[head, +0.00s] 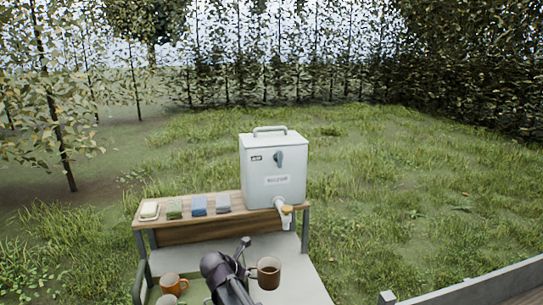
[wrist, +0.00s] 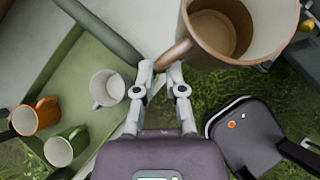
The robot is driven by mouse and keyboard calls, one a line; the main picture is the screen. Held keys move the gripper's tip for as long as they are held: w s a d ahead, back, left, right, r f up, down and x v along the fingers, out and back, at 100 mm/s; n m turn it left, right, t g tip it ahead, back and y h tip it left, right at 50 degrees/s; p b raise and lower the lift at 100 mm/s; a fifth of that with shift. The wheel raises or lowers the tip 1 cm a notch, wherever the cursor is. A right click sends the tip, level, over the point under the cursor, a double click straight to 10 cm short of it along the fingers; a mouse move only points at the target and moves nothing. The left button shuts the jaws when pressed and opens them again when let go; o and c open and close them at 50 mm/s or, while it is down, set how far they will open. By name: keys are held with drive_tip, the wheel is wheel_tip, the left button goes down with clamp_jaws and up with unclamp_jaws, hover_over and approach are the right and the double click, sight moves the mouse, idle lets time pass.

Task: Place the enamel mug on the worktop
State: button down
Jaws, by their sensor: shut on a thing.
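My gripper (head: 250,271) is shut on the handle of a brown mug (head: 266,272) with a pale rim. I take this for the enamel mug. The wrist view shows my fingertips (wrist: 160,70) closed at its handle and the mug (wrist: 213,30) at upper right, its inside pale with a brown bottom. The mug looks upright. In the head view it appears in front of the pale grey worktop (head: 305,288). I cannot tell its height above it.
A green tray (wrist: 62,75) holds a white mug (wrist: 107,88), an orange mug (wrist: 35,116) and a green mug (wrist: 66,147). Behind the worktop, a wooden shelf (head: 200,235) bears a soap dish (head: 149,210), folded cloths (head: 199,205) and a water dispenser (head: 272,170) with a protruding tap (head: 284,211).

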drive_tip(key=s+d+m+g+h, duration=0.15)
drive_tip(key=s+d, duration=0.25)
drive_tip(key=d, duration=0.8)
drive_tip(key=s+d+m+h, duration=0.15)
drive_tip(key=s+d, duration=0.25)
drive_tip(key=d, duration=0.8)
wheel_tip(320, 180, down, 9)
drive_tip(key=d+y+b, duration=0.1)
drive_tip(key=b, duration=0.8)
drive_tip(key=shift+m, duration=0.3)
drive_tip(key=w+a+n+t+y, duration=0.1)
drive_tip(key=w+a+n, duration=0.1)
drive_tip(key=a, duration=1.6)
drive_tip(key=w+a+n+t+y, duration=0.1)
drive_tip(key=w+a, duration=0.3)
drive_tip(key=a, duration=1.3)
drive_tip(key=shift+w+a+f+n+y+b, duration=0.3)
drive_tip(key=shift+a+f+n+y+b, duration=0.15)
drive_tip(key=shift+n, duration=0.45)
drive_tip(key=shift+a, duration=0.15)
